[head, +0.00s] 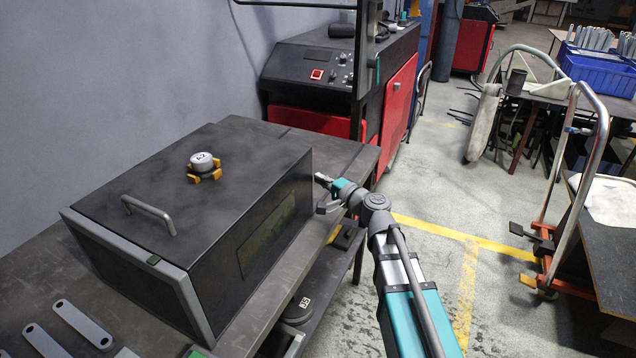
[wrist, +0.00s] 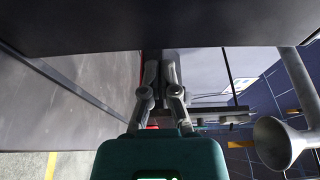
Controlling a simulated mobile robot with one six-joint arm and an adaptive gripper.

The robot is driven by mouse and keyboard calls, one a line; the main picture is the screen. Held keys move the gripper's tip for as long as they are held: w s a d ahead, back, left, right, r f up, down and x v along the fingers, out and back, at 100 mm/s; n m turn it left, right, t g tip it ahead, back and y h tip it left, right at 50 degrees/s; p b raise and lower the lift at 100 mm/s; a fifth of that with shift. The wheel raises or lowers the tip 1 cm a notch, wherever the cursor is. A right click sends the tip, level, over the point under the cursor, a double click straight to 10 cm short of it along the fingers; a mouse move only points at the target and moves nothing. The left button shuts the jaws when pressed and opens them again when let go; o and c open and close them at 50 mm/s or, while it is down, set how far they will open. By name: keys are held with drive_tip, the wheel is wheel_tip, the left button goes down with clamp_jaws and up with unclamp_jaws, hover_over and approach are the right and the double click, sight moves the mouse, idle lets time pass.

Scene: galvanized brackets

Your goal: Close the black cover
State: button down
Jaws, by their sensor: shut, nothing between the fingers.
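The black cover (head: 150,190) is the dark top of a box on the bench at the left. It lies flat, and I see no gap under it from here. It carries a grey bar handle (head: 148,213) near its front and a round knob marked A2 (head: 202,161) in an orange holder. My gripper (head: 321,181) is just right of the box's far right corner, apart from the handle. In the wrist view my gripper (wrist: 161,58) has its fingers together, empty, close to a large dark surface (wrist: 150,25) that I cannot identify for sure.
Flat grey brackets (head: 85,325) lie on the bench (head: 35,275) in front of the box. A red and black machine (head: 325,80) stands behind the bench. A trolley (head: 575,190) and blue bins (head: 600,70) are at the right. The floor between is open.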

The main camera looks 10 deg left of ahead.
drive_tip(key=w+d+v, duration=0.1)
drive_tip(key=v, duration=0.8)
drive_tip(key=shift+d, duration=0.2)
drive_tip(key=shift+w, duration=0.1)
drive_tip(key=s+d+f+n+g+h, duration=0.4)
drive_tip(key=s+d+f+g+h, duration=0.15)
drive_tip(key=f, duration=0.35)
drive_tip(key=s+d+f+n+g+h, duration=0.4)
drive_tip(key=s+d+f+h, duration=0.15)
drive_tip(key=f, duration=0.25)
drive_tip(key=s+d+g+h, duration=0.2)
drive_tip(key=s+d+h, duration=0.15)
drive_tip(key=d, duration=0.25)
wheel_tip(320, 180, up, 12)
drive_tip(key=p, duration=1.4)
drive_tip(key=shift+s+r, duration=0.15)
drive_tip(key=shift+s, duration=0.2)
drive_tip(key=shift+y, duration=0.25)
